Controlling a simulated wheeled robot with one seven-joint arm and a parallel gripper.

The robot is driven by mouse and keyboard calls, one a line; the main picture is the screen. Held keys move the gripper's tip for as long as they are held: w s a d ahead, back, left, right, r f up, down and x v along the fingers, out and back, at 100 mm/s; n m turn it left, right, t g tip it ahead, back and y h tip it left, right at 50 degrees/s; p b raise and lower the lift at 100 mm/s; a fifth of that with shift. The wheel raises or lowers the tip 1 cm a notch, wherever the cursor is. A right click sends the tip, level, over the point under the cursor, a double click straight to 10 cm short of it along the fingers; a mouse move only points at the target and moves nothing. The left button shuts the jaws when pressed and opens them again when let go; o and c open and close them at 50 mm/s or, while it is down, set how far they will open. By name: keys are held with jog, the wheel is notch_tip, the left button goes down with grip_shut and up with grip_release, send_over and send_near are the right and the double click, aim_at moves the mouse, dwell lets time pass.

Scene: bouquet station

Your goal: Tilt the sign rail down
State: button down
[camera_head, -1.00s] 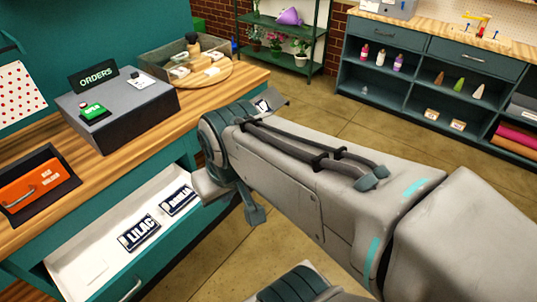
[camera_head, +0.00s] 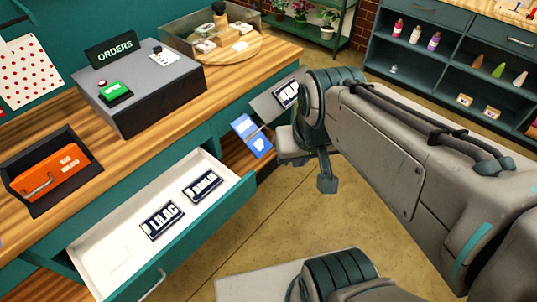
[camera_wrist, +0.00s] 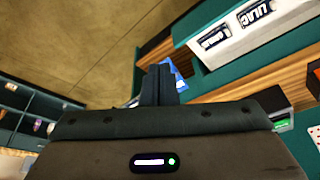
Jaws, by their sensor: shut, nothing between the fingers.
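A grey tilted plate (camera_head: 268,103) with a black-and-white label stands off the counter's right end in the head view. It looks like the sign rail, but my arm hides its right part. I cannot clearly make it out in the wrist view. My gripper (camera_wrist: 160,84) shows in the wrist view with its two dark fingers together and nothing between them. Blue cards (camera_wrist: 177,77) show just behind the fingertips; whether they touch is unclear.
An open white drawer (camera_head: 118,253) holds a LILAC sign (camera_head: 161,221) and another dark sign (camera_head: 202,186). Blue cards (camera_head: 252,137) are on a low shelf at the counter's end. Floor between counter and shelves is clear.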

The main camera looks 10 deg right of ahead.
jog(key=w+a+f+m+g+y+b, duration=0.2)
jog(key=a+f+m+y+b, duration=0.1)
jog(key=f+b, duration=0.3)
jog(key=w+a+f+m+g+y+b, duration=0.1)
jog(key=w+a+f+m+y+b, duration=0.2)
jog(key=f, duration=0.5)
jog(key=w+a+f+m+g+y+b, duration=0.2)
jog(key=f+y+b, duration=0.1)
jog(key=f+b, duration=0.3)
jog(key=w+d+f+m+t+y+b, duration=0.2)
jog(key=w+f+m+t+y+b, duration=0.2)
jog(key=w+f+m+b, duration=0.3)
jog(key=w+d+f+m+t+y+b, duration=0.25)
jog(key=w+f+m+t+b, duration=0.2)
jog(key=w+f, duration=0.4)
jog(key=w+d+f+m+t+h+b, duration=0.1)
jog(key=w+d+f+m+t+b, duration=0.2)
jog(key=d+f+m+t, duration=0.1)
jog(key=w+d+f+m+t+h+b, duration=0.2)
jog(key=d+f+m+t, duration=0.3)
jog(key=f, duration=0.3)
jog(key=shift+w+d+f+t+b, duration=0.4)
jog(key=shift+w+b, duration=0.2)
jog(key=shift+b, duration=0.3)
jog(key=shift+r+h, duration=0.1)
jog(key=shift+h, duration=0.15)
